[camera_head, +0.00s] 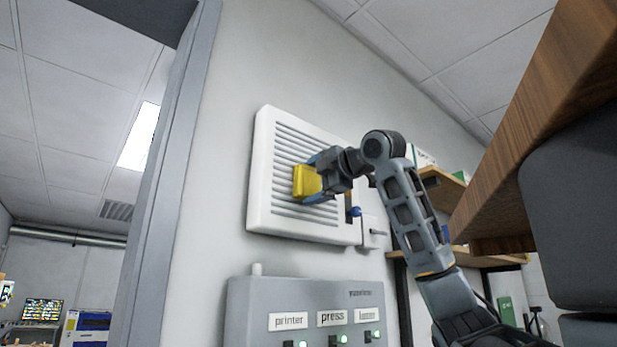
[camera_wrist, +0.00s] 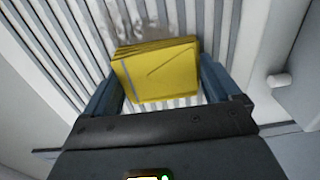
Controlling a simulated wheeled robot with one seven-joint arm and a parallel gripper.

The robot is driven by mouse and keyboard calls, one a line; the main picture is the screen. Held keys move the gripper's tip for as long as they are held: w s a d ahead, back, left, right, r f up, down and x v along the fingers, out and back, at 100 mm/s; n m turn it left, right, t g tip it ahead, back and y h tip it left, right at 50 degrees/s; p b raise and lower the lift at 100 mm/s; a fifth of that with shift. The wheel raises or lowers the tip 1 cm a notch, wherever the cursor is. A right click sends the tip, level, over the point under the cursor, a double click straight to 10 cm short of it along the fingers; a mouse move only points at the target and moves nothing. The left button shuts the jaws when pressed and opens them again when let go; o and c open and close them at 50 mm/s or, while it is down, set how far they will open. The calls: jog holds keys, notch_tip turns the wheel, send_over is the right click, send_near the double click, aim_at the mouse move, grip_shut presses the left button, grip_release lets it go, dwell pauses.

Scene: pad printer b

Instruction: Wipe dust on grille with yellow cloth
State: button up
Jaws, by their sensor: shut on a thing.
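The white slatted grille (camera_head: 262,190) is on the grey wall. My gripper (camera_head: 313,181) is in front of its middle, shut on the folded yellow cloth (camera_head: 305,182). In the wrist view the yellow cloth (camera_wrist: 158,72) sits between the two blue fingers of my gripper (camera_wrist: 160,85), close to the slats; I cannot tell if it touches them. A patch of grey dust (camera_wrist: 150,22) shows on the slats of the grille (camera_wrist: 45,50), just above the cloth in the wrist view. The head view does not show the dust clearly.
A small white box with a lever (camera_head: 373,232) is at the grille's lower right. A grey control panel (camera_head: 300,300) labelled printer, press and fuser-like text stands below. Wooden shelves (camera_head: 445,190) are at right, with a large wooden board (camera_head: 545,110) nearer. A door frame (camera_head: 175,170) is left.

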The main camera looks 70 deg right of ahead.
jog(key=shift+d, duration=0.1)
jog(key=shift+s+d+r+p, duration=0.1)
jog(key=shift+s+d+p, duration=0.25)
jog(key=shift+d, duration=0.25)
jog(key=shift+s+d+p, duration=0.3)
jog(key=shift+d, duration=0.4)
jog(key=shift+s+d+f, duration=0.1)
jog(key=shift+s+d, duration=0.35)
jog(key=shift+d, duration=0.2)
jog(key=shift+s+d+f, duration=0.1)
jog(key=shift+s+d, duration=0.35)
jog(key=shift+d, duration=0.15)
jog(key=shift+s+d+r, duration=0.1)
jog(key=shift+s+d, duration=0.65)
jog(key=shift+d, duration=0.3)
